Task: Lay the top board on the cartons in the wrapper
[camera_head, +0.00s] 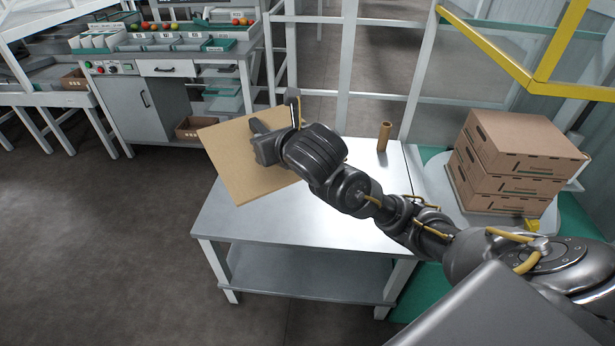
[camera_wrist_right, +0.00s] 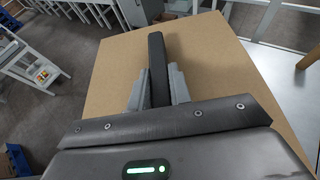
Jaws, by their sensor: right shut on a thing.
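A flat tan top board (camera_head: 228,165) is held out over the left end of the steel table. My right gripper (camera_head: 265,140) is shut on it near its right part. In the right wrist view the board (camera_wrist_right: 215,75) spreads out beyond my right gripper (camera_wrist_right: 158,75). The cartons (camera_head: 500,185) form a brown stack at the right. They stand on a round grey plate of the wrapper (camera_head: 462,205), with green flooring around it. The top carton's upper face looks bare. My left gripper is out of view.
The steel table (camera_head: 290,230) is mostly bare below my arm. A brown cardboard tube (camera_head: 384,136) stands upright at its back right. A yellow frame (camera_head: 535,80) hangs above and behind the cartons. White fence posts (camera_head: 345,70) stand behind the table.

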